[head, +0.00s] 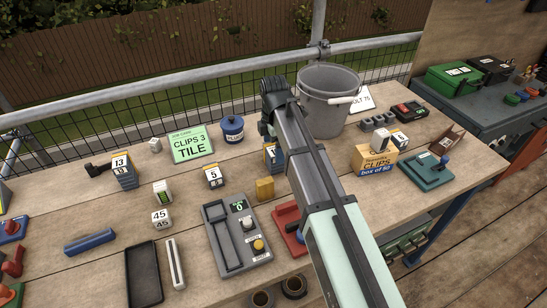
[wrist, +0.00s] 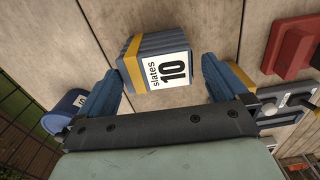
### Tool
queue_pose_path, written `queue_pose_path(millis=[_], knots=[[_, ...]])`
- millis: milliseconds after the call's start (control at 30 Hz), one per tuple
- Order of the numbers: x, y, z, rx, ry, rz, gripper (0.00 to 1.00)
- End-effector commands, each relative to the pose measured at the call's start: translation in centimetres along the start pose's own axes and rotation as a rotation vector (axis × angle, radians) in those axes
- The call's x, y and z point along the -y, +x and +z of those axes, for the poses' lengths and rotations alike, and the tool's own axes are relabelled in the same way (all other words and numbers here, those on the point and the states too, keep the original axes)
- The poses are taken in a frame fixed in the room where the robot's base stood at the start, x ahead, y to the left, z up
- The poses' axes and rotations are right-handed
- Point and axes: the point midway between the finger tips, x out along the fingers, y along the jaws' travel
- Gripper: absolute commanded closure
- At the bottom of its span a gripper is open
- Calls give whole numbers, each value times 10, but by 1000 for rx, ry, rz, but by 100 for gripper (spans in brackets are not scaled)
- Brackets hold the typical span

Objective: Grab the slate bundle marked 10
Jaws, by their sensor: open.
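The slate bundle marked 10 (wrist: 140,75) is a blue-grey block with a yellow band and a white label reading "slates 10" in the wrist view. It stands on the wooden bench. In the head view the bundle (head: 270,157) is partly hidden behind my arm. My gripper (wrist: 162,84) is open in the wrist view, with its two blue fingers at the left and right of the bundle's near end. The bundle lies mostly ahead of the fingers, with a gap at the right finger.
Another slate bundle, marked 13 (head: 124,171), stands at left. A blue tin (head: 232,129), a block marked 5 (head: 213,177) and a yellow block (head: 264,188) are nearby. A grey bucket (head: 326,100) stands behind; a red object (head: 290,228) sits close to my arm.

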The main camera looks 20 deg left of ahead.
Motion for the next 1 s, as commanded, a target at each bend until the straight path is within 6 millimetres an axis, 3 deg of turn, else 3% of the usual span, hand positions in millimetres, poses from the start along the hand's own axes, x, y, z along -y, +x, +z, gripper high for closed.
queue_pose_path(millis=[267, 700, 933, 1000], knots=[[-1, 10, 0, 0, 0, 1, 0], [-4, 54, 1, 0, 0, 1, 0], [-4, 55, 1, 0, 0, 1, 0], [-4, 55, 1, 0, 0, 1, 7]])
